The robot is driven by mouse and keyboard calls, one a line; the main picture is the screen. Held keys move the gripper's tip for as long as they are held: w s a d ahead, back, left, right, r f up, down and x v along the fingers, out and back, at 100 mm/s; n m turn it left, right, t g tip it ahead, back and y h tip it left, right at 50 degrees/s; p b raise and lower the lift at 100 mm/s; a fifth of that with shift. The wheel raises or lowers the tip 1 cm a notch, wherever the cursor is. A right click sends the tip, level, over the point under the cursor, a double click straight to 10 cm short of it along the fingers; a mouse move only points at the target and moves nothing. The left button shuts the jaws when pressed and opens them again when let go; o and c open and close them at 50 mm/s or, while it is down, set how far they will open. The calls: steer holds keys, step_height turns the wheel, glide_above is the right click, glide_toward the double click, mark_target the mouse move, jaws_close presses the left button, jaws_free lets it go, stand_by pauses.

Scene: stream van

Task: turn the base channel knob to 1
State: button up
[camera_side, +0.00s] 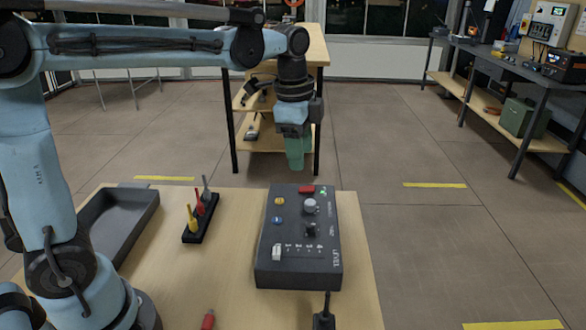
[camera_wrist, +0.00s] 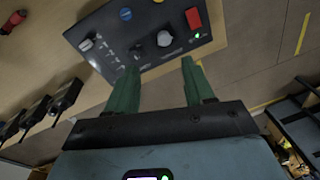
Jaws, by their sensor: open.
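A dark control box (camera_side: 265,268) lies on the wooden table. It carries a round light-grey knob (camera_side: 310,205), a smaller black knob (camera_side: 311,229) and a white lever (camera_side: 277,252) beside a row of numbers 1 to 4. The wrist view also shows the grey knob (camera_wrist: 165,38), the black knob (camera_wrist: 137,50) and the lever (camera_wrist: 87,44). I cannot read which is the base channel knob or its setting. My gripper (camera_side: 296,167) hangs above the box's far end. Its green fingers (camera_wrist: 160,67) are apart and empty, touching no knob.
The box also has a red switch (camera_side: 306,189), a yellow button (camera_side: 279,201), a blue button (camera_side: 277,220) and a green light (camera_side: 323,190). A cable plug (camera_side: 324,320) lies in front.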

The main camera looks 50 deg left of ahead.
mark_target(311, 202)
steer(key=w+f+m, duration=0.1)
steer(key=f, duration=0.3)
steer(key=w+f+m+g, duration=0.1)
steer(key=f, duration=0.3)
steer(key=w+f+m, duration=0.1)
steer(key=f, duration=0.4)
steer(key=shift+d, duration=0.2)
steer(key=shift+c, duration=0.5)
jaws_close()
